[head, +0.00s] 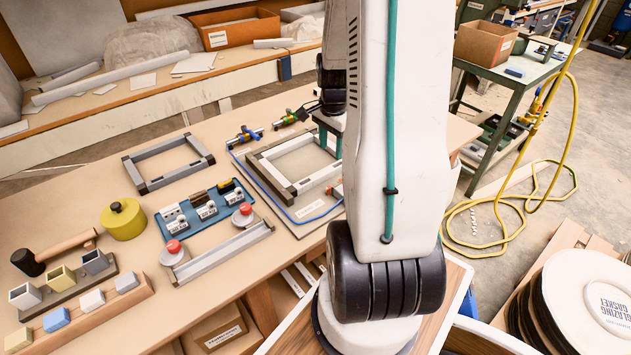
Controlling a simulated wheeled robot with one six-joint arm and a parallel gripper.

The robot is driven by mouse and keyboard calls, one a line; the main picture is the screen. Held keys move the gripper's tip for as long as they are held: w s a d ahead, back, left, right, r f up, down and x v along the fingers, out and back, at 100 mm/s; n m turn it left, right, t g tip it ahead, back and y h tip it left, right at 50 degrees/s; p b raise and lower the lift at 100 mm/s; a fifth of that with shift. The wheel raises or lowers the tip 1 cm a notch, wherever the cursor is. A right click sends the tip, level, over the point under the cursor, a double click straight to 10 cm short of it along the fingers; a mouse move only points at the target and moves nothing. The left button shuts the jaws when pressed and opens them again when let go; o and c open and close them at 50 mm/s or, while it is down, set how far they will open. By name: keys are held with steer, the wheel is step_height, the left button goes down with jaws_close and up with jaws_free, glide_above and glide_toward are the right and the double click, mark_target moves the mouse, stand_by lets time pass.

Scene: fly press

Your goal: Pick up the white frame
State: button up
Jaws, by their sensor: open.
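A pale, whitish rectangular frame (316,180) lies flat on a board at the middle of the workbench, partly covered on its right by my arm. A second frame (150,151), grey with dark corners, lies apart to its left. My gripper (330,145) shows only in part beside my arm, above the far right part of the pale frame. Its teal fingers point down and are open. Much of it is hidden behind my arm, so I cannot tell how high it is above the frame.
Toggle clamps (245,136) stand behind the pale frame. A blue tray (178,233) of small parts, a rail with red knobs (222,250), a yellow round tin (123,219) and a mallet (62,248) occupy the left. A yellow hose (467,205) lies on the floor at right.

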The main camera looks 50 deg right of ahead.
mark_target(327, 169)
steer(key=shift+w+d+f, duration=0.15)
steer(key=f, duration=0.5)
steer(key=a+f, duration=0.1)
steer(key=f, duration=0.1)
steer(key=shift+w+f, duration=0.25)
steer(key=shift+f, duration=0.05)
steer(key=shift+d, duration=0.1)
jaws_close()
